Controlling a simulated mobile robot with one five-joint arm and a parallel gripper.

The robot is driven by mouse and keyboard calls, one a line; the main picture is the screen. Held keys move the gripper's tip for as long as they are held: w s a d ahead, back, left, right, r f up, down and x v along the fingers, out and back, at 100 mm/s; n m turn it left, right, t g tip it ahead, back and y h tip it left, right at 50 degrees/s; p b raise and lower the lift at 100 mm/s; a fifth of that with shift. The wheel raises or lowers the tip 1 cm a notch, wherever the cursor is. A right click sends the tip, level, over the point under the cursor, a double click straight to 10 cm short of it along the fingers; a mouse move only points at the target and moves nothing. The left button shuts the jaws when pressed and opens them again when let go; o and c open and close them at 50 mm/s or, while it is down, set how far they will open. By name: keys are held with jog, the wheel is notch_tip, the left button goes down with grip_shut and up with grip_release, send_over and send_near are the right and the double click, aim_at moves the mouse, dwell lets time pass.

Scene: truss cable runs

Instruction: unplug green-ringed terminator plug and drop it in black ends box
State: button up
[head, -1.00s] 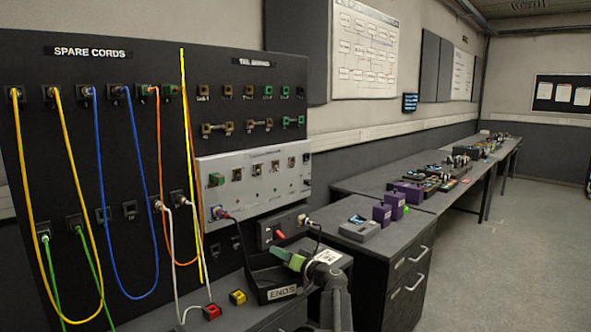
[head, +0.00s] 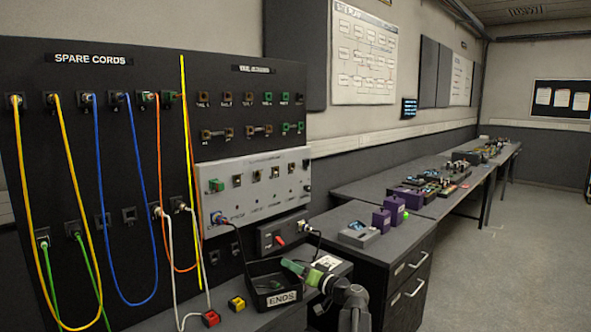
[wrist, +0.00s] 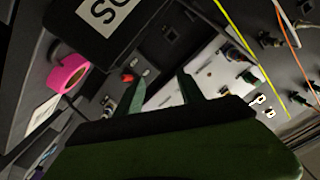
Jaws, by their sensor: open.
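A green plug (head: 216,185) sits at the upper left of the light grey panel; I cannot tell for certain that it is the green-ringed terminator. A green plug on that panel also shows in the wrist view (wrist: 248,77). The black ENDS box (head: 280,300) stands on the bench below, labelled on its front; its inside looks dark and I see nothing clear in it. My gripper (head: 288,265) is over the right back part of that box, well apart from the green plug. In the wrist view, my gripper (wrist: 163,85) is open and empty, its green fingers spread.
Red (head: 211,318) and yellow (head: 237,303) blocks lie left of the box. A small grey unit (head: 283,234) with a red part stands behind it. Cords hang on the left board. The wrist view shows a pink roll (wrist: 68,73). Purple boxes (head: 381,219) stand on the right bench.

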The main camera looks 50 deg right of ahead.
jog(key=s, duration=1)
jog(key=shift+s+a, duration=0.15)
jog(key=shift+a, duration=0.2)
